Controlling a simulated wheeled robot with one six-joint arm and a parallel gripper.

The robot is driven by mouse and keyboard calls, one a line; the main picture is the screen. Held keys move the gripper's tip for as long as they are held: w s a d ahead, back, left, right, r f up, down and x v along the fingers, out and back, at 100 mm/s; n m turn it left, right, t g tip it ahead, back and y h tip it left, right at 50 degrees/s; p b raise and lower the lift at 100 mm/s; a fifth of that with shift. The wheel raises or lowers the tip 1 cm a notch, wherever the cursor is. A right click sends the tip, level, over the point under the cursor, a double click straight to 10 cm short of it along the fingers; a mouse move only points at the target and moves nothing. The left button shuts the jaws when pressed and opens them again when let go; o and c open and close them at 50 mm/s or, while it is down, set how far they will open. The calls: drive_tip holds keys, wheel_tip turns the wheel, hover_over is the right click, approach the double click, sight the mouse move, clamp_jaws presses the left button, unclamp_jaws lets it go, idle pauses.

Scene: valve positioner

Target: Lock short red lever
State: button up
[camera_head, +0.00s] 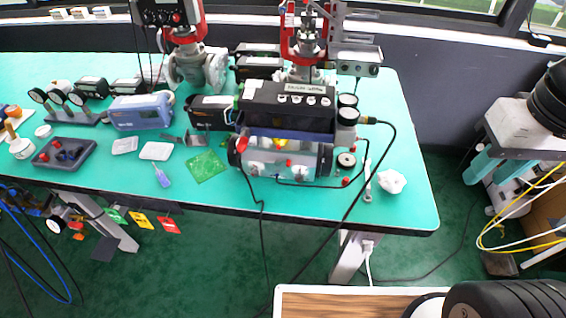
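The valve positioner (290,105) is a dark box with a light label and a row of round white parts, near the right end of the teal bench. Below it lies a grey cylindrical body (312,162) with dark ends. Small red parts show on this assembly, one at its front left (241,144) and a red knob (346,181) at its lower right. I cannot tell which is the short red lever, or its position. My gripper (498,163), with teal fingers, hangs right of the bench, clear of the assembly. Its fingers look apart, with nothing seen between them.
The teal bench (415,205) also holds gauges, a blue-grey instrument (141,112), a green board (206,166) and a white crumpled item (392,181). Black cables loop from the assembly over the front edge. A red-framed valve (304,45) stands behind. Floor is clear between bench and gripper.

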drive_tip(key=shift+a, duration=0.15)
drive_tip(key=c, duration=0.5)
drive_tip(key=shift+a+f+n, duration=0.15)
drive_tip(key=shift+a+n, duration=0.15)
clamp_jaws()
drive_tip(key=w+a+f, duration=0.1)
drive_tip(key=w+a, duration=0.4)
drive_tip(key=a, duration=0.4)
drive_tip(key=w+a+f+m+t, duration=0.1)
drive_tip(key=w+a+f, duration=0.1)
drive_tip(key=w+a, duration=0.3)
drive_tip(key=w+a+f+t, duration=0.1)
drive_tip(key=w+a, duration=0.4)
drive_tip(key=a, duration=0.8)
drive_tip(key=shift+a+f+m, duration=0.3)
drive_tip(key=shift+a+f, duration=0.05)
drive_tip(key=shift+f, duration=0.1)
